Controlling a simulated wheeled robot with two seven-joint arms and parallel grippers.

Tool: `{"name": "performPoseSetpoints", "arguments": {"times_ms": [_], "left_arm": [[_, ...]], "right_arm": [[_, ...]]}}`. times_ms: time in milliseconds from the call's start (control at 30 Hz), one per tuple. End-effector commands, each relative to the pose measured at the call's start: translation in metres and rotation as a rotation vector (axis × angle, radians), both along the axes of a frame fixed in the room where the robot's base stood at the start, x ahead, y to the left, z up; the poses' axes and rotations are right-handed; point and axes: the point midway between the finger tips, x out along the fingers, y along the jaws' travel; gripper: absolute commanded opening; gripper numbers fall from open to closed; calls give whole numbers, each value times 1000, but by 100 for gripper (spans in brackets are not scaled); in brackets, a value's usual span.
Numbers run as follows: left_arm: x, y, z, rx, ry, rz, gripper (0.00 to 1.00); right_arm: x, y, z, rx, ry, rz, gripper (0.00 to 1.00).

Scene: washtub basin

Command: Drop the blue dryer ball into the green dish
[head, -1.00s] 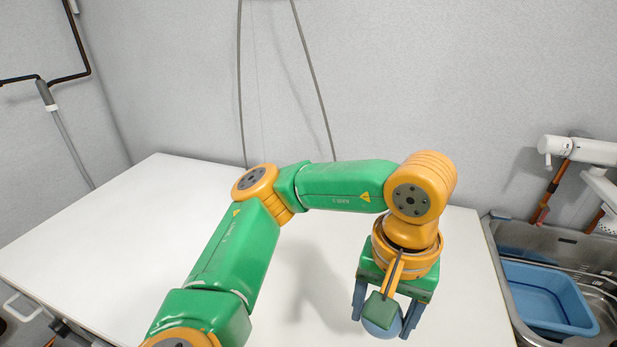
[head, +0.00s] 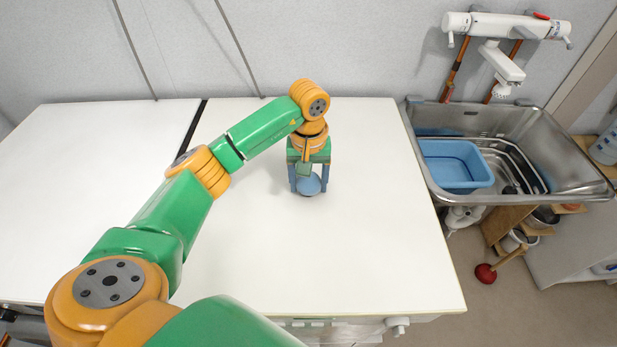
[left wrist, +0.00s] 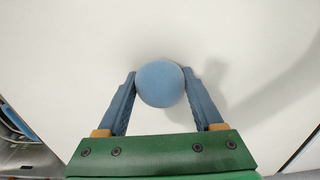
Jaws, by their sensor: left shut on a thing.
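The blue dryer ball (head: 309,185) is a smooth round ball between the fingers of my left gripper (head: 309,184), over the white worktop. In the left wrist view, the blue ball (left wrist: 160,83) sits between the two blue fingertips of my left gripper (left wrist: 160,90), which are shut on it. A shadow falls on the white surface to the right of the fingers. I see no green dish in any view. My right gripper is not in view.
The white worktop (head: 370,250) is bare around the gripper. To its right is a steel sink (head: 560,160) holding a blue basin (head: 455,165), below a white wall tap (head: 505,25). A red plunger (head: 486,273) and pots are under the sink.

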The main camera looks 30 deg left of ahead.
Motion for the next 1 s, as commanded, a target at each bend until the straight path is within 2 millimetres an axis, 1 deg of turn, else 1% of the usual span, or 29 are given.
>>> {"name": "performPoseSetpoints", "arguments": {"times_ms": [200, 333, 367, 400, 433, 467, 700, 800, 833, 867, 933, 1000], "left_arm": [[0, 0, -1, 0, -2, 1, 14], [0, 0, -6, 0, -2, 1, 14], [0, 0, -4, -1, -3, 1, 76], [0, 0, -4, -1, -3, 1, 87], [0, 0, -4, -1, -3, 1, 95], [0, 0, -4, -1, -3, 1, 98], [0, 0, -3, -1, -3, 1, 98], [0, 0, 3, -1, -3, 1, 98], [1, 0, 4, 0, -5, 1, 98], [1, 0, 8, -1, -6, 2, 98], [2, 0, 22, 0, -9, 1, 98], [2, 0, 40, 0, -11, 2, 98]], "right_arm": [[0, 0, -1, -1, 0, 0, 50], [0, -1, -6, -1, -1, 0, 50], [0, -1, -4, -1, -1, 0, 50], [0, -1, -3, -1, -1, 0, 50], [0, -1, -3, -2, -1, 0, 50], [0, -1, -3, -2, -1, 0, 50], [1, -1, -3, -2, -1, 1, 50], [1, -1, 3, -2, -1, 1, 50], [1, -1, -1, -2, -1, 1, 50], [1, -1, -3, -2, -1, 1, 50], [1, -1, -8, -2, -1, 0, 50], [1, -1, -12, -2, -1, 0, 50]]}}
